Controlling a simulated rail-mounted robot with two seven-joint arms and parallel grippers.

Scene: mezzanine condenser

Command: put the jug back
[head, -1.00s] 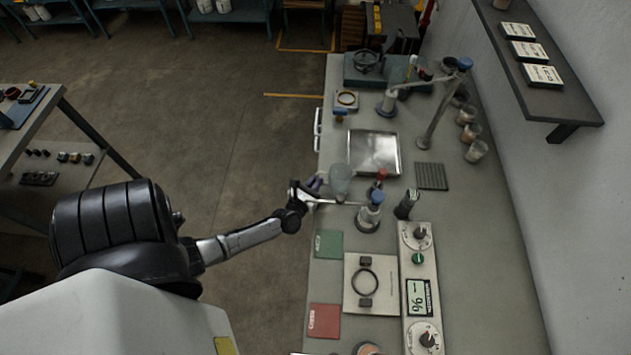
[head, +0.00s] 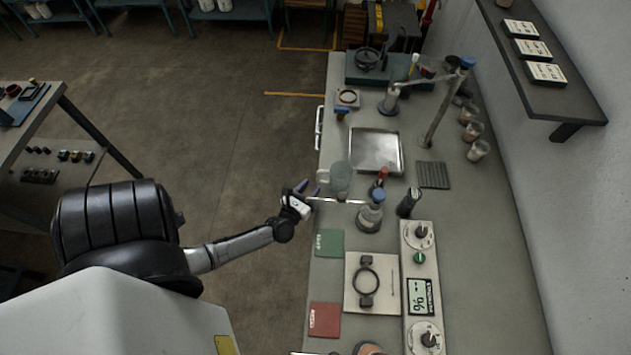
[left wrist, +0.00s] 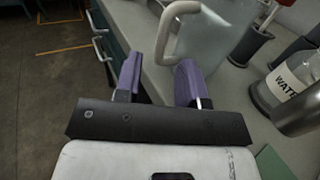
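The jug (head: 340,177) is translucent, pale and upright on the grey bench near its left edge, with its handle towards my left arm. It also shows in the left wrist view (left wrist: 222,38), where its pale handle (left wrist: 168,34) lies just past my fingertips, its top cut off by the frame. My left gripper (head: 309,188) is open and empty, a little to the left of the handle. Its purple fingers also show in the left wrist view (left wrist: 159,72), spread with a gap between them. My right gripper is not in view.
A red-topped item (head: 380,178) is right of the jug; a metal tray (head: 398,170) lies behind. Green (head: 329,243) and red (head: 324,319) pads lie nearer.

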